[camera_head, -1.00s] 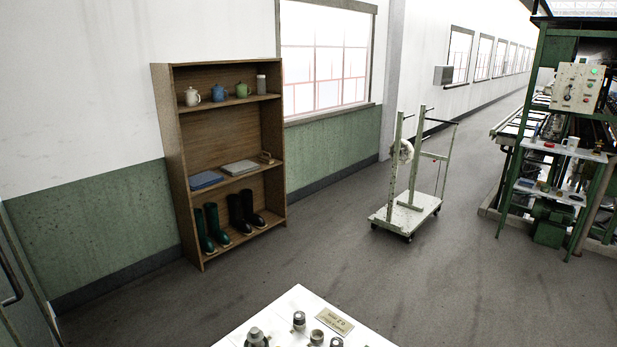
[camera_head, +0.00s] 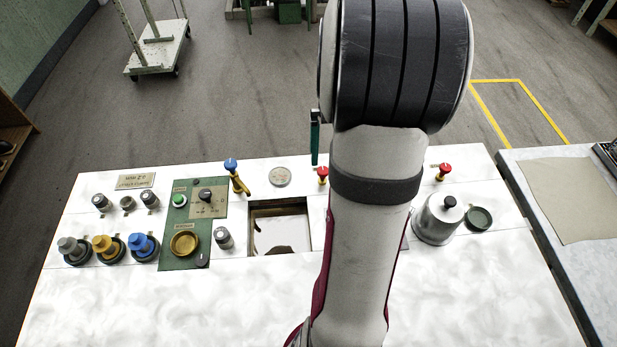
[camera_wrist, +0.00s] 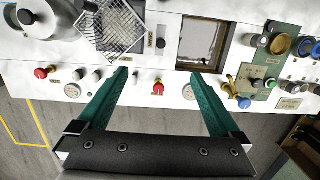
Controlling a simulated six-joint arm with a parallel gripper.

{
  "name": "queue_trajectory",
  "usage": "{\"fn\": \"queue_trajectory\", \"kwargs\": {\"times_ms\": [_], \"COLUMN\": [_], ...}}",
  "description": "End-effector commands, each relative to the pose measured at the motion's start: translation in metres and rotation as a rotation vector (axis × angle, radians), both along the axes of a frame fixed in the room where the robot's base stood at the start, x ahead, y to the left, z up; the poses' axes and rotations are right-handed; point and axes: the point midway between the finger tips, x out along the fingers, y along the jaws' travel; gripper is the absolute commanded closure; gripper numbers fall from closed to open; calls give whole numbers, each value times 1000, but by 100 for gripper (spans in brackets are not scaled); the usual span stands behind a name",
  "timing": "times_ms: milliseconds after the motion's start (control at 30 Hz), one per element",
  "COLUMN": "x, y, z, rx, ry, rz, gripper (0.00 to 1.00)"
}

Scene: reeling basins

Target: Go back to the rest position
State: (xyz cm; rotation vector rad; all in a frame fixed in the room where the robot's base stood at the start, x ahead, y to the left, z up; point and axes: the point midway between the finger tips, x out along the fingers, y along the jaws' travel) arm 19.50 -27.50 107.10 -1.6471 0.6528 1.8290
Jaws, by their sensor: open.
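My gripper (camera_wrist: 160,78) shows in the wrist view with its two teal fingers wide apart and nothing between them. A red knob (camera_wrist: 158,88) shows in the gap between the fingers, beyond them. In the head view my arm rises through the middle, and part of one teal finger (camera_head: 315,138) shows left of it, over the back edge of the white worktop (camera_head: 110,310). The rest of the gripper is hidden behind my arm there.
The worktop carries a square basin opening (camera_head: 280,228), a green control panel (camera_head: 190,225), a blue-handled tap (camera_head: 232,166), a metal pot (camera_head: 438,218) and several knobs. A wire mesh basket (camera_wrist: 112,28) shows in the wrist view. A wheeled cart (camera_head: 158,48) stands on the floor beyond.

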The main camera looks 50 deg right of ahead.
Motion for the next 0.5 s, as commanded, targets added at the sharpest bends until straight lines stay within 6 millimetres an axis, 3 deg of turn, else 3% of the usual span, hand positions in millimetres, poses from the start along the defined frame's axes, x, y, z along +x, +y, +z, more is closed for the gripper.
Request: {"fn": "queue_trajectory", "kwargs": {"times_ms": [233,367,500], "x": [-5,-5,-5], "y": [8,10,10], "z": [-62,-80,-84], "rx": [6,3,1], "ry": [3,1,-1], "rz": [-1,-1,-1], "gripper": [0,0,0]}}
